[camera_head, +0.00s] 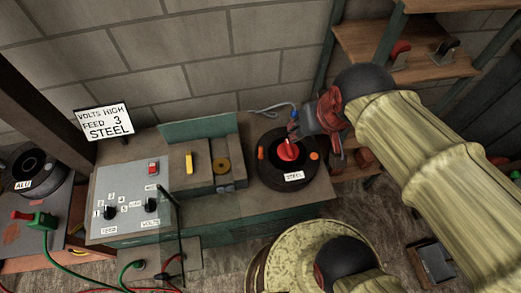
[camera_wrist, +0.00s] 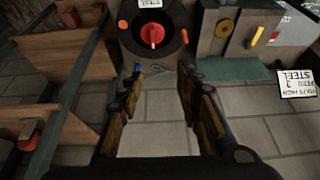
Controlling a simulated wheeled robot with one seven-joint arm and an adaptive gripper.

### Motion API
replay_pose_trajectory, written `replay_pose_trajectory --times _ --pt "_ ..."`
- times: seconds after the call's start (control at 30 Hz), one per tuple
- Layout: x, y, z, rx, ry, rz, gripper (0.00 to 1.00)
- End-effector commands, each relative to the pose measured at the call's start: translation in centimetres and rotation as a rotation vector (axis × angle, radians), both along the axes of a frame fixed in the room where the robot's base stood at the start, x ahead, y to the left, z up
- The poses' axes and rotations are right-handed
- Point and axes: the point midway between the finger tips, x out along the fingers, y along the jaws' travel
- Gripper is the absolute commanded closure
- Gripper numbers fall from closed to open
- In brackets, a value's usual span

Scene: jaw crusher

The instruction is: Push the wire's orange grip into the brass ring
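A dark round spool (camera_head: 285,188) labelled STEEL has a red knob (camera_head: 289,151) in its middle. One orange piece (camera_head: 262,153) sits on its left side and another orange piece (camera_head: 314,155) on its right; I cannot tell for sure which is the wire's grip. The brass ring (camera_head: 222,166) is set in a block left of the spool, and shows in the wrist view (camera_wrist: 224,28). My gripper (camera_wrist: 162,76) is open and empty, its fingers apart.
A yellow lever (camera_head: 189,162) stands left of the ring. Further left is a grey panel (camera_head: 130,200) with knobs and a red switch. A sign (camera_head: 104,121) reads VOLTS HIGH, FEED 3, STEEL. An ALU spool (camera_head: 28,165) is at far left. Shelves (camera_head: 400,40) stand at the right.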

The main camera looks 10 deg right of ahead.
Motion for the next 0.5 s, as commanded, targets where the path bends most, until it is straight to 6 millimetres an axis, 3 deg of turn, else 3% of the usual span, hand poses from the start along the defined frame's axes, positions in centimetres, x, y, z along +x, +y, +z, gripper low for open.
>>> replay_pose_trajectory --times 0.27,0.5 --pt "6.9 2.5 -3.2 0.011 0.152 0.007 0.65" --pt "10.8 5.0 -8.9 0.009 0.271 0.008 0.65"
